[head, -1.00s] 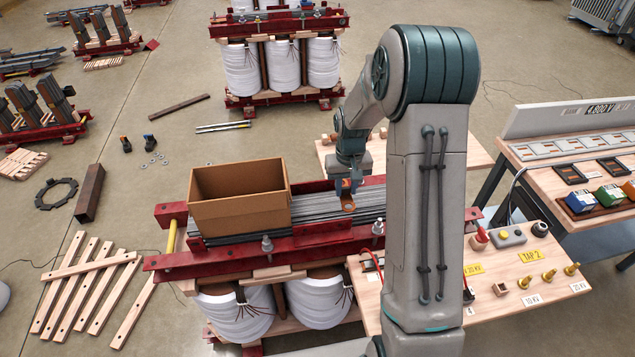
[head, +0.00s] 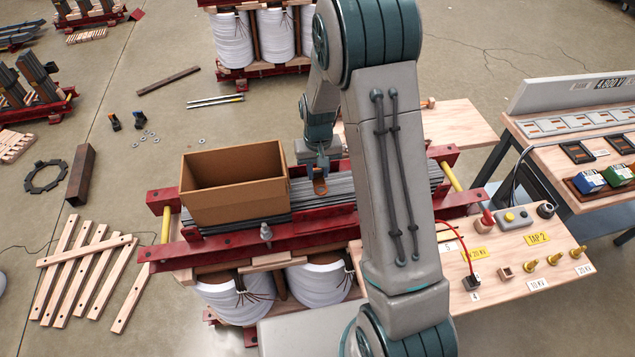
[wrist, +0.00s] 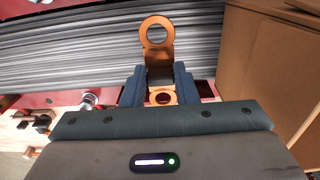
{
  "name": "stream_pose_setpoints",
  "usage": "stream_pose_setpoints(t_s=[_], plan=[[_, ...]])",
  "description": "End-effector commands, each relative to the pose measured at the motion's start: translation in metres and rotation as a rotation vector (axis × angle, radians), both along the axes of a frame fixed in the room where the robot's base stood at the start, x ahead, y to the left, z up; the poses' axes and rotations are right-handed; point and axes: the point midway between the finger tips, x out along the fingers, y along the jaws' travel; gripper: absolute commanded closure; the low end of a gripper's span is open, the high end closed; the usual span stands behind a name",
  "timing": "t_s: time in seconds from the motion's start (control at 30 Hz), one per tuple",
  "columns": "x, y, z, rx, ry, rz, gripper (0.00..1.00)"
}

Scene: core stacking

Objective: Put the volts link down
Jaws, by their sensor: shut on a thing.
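The volts link is a flat copper-coloured piece with a round hole at its end. In the wrist view the link (wrist: 157,40) sticks out from between the two fingers of my gripper (wrist: 158,88), which is shut on it. In the head view the link (head: 320,187) shows just below my gripper (head: 319,168), over the grey laminated core (head: 340,205) and right of the cardboard box. I cannot tell how large the gap is between link and core.
The open cardboard box (head: 235,205) stands on the core just left of my gripper. Red clamp beams (head: 215,252) edge the core.

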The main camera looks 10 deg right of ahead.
Motion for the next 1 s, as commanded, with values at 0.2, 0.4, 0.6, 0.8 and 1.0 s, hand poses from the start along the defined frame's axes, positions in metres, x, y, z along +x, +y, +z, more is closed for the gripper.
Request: stream_pose_setpoints(t_s=[0.2,0.4,0.6,0.8,1.0], plan=[[-0.001,0.002,-0.019,0.0,0.001,-0.003,0.98],[-0.001,0.002,-0.043,0.0,0.0,-0.002,0.98],[-0.001,0.002,-0.041,0.0,-0.001,-0.002,0.98],[-0.001,0.001,-0.045,0.0,-0.001,-0.002,0.68],[-0.001,0.001,-0.044,0.0,0.0,-0.002,0.52]])
